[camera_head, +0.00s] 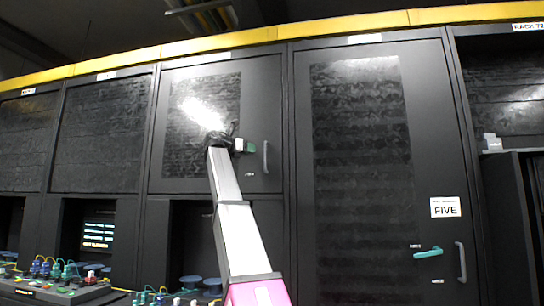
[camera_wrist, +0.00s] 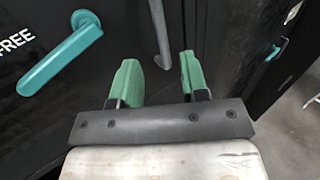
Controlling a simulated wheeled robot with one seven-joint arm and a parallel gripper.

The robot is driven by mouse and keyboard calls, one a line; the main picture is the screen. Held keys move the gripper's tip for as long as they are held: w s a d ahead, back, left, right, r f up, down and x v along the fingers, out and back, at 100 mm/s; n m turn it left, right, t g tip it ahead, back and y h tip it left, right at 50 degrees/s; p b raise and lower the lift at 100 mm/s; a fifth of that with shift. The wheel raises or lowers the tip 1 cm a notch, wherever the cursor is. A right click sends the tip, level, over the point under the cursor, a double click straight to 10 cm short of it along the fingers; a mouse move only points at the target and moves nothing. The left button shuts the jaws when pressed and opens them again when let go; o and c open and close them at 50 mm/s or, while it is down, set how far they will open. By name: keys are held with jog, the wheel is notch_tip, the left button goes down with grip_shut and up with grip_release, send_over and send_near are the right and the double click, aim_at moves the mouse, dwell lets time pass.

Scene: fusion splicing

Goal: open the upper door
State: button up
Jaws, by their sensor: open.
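The upper door (camera_head: 200,150) is a black panel with a patterned dark window, left of the tall cabinet door. It looks closed, flush with its frame. Its grey bar handle (camera_head: 265,157) stands near its right edge. My gripper (camera_head: 247,147) is in front of this door, just left of the bar. In the wrist view my gripper (camera_wrist: 158,76) has its green fingers apart with nothing held between them. The grey bar (camera_wrist: 161,32) shows beyond the gap between the fingers. A teal lever (camera_wrist: 62,58) beside the word FREE lies left of the fingers.
The tall door (camera_head: 360,170) marked FIVE has its own teal lever (camera_head: 428,252) and grey bar (camera_head: 461,262). Another teal lever (camera_wrist: 274,52) shows at right in the wrist view. A console (camera_head: 60,290) with coloured connectors stands low at left.

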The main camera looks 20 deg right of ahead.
send_over(265, 169)
jog(key=shift+w+d, duration=0.15)
jog(key=shift+w, duration=0.25)
grip_shut()
